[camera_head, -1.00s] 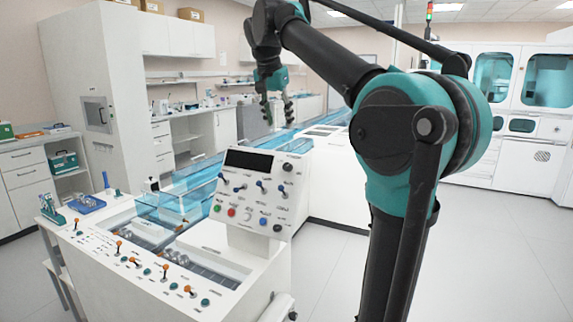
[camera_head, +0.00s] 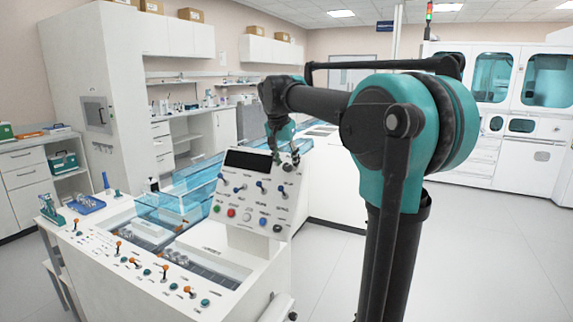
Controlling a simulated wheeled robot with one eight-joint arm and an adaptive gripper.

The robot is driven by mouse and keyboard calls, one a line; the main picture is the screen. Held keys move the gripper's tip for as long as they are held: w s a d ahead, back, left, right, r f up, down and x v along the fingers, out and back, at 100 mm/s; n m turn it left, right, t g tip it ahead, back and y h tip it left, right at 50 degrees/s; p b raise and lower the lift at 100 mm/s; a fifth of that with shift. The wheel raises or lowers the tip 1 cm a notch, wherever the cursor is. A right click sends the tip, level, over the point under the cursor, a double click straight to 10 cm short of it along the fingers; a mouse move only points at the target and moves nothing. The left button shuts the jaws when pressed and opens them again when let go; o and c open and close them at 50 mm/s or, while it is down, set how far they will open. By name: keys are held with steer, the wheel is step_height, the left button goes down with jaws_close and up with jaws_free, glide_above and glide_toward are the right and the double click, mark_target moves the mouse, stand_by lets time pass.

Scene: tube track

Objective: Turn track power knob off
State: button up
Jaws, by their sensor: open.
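A white slanted control panel (camera_head: 258,195) stands on the near machine, with a dark display (camera_head: 249,161), several toggle levers, colored buttons and dark knobs. One dark knob (camera_head: 288,167) is at its upper right and another dark knob (camera_head: 277,228) at its lower right. The labels are too small to read, so I cannot tell which is track power. My gripper (camera_head: 285,158) is open, pointing down at the panel's upper right edge, with its fingertips close to the upper right knob. I cannot tell whether they touch it.
The white machine top (camera_head: 150,262) carries several orange-tipped levers and green buttons. Blue clear track covers (camera_head: 185,195) run behind the panel. A blue tray (camera_head: 87,205) sits at the machine's left end. Open floor (camera_head: 490,250) lies to the right.

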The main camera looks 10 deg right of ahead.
steer(key=shift+w+d+f, duration=0.1)
steer(key=shift+w+f, duration=0.05)
steer(key=shift+f, duration=0.3)
jaws_close()
stand_by(0.3)
steer(key=n+h, duration=0.1)
steer(key=n+g+h, duration=0.1)
steer(key=shift+w+a+n, duration=0.15)
steer(key=shift+a+n, duration=0.1)
steer(key=shift+n, duration=0.15)
steer(key=shift+a+f+n+g+h, duration=0.15)
steer(key=shift+n+g+h, duration=0.45)
steer(key=shift+n+h, duration=0.85)
